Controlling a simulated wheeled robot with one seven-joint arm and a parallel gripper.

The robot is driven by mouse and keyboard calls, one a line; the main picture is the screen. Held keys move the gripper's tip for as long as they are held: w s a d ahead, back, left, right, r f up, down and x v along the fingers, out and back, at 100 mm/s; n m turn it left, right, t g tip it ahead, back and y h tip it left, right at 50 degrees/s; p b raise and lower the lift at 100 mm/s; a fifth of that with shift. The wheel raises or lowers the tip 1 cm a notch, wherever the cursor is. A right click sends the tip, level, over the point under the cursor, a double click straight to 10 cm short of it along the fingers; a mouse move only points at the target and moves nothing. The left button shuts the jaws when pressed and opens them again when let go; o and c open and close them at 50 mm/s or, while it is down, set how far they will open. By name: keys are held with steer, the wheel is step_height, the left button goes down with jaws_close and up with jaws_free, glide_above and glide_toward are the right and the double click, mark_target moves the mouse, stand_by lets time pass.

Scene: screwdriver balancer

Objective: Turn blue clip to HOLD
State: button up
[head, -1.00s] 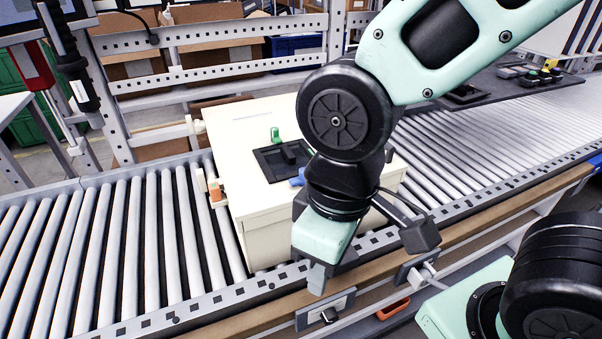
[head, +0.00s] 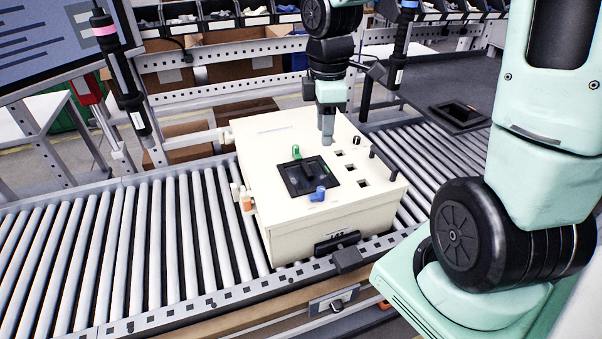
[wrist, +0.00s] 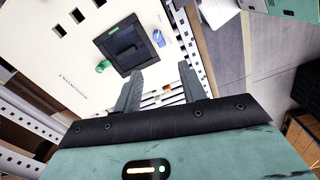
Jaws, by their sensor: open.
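A green clip (head: 296,151) stands at the panel's back edge and shows in the wrist view (wrist: 103,66). My gripper (head: 327,138) is over the back part of the box, behind the blue clip. In the wrist view its two fingers (wrist: 160,72) are apart with nothing between them. I cannot read any HOLD mark.
The box stands on a roller conveyor (head: 150,260), with bare rollers to its left. Orange and white fittings (head: 246,203) stick out on the left side. A metal rail (head: 215,90) runs behind.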

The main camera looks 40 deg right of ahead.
steer(key=b, duration=0.1)
glide_toward(321, 188)
step_height(321, 188, down, 9)
steer(key=shift+r, duration=0.1)
stand_by(0.4)
jaws_close()
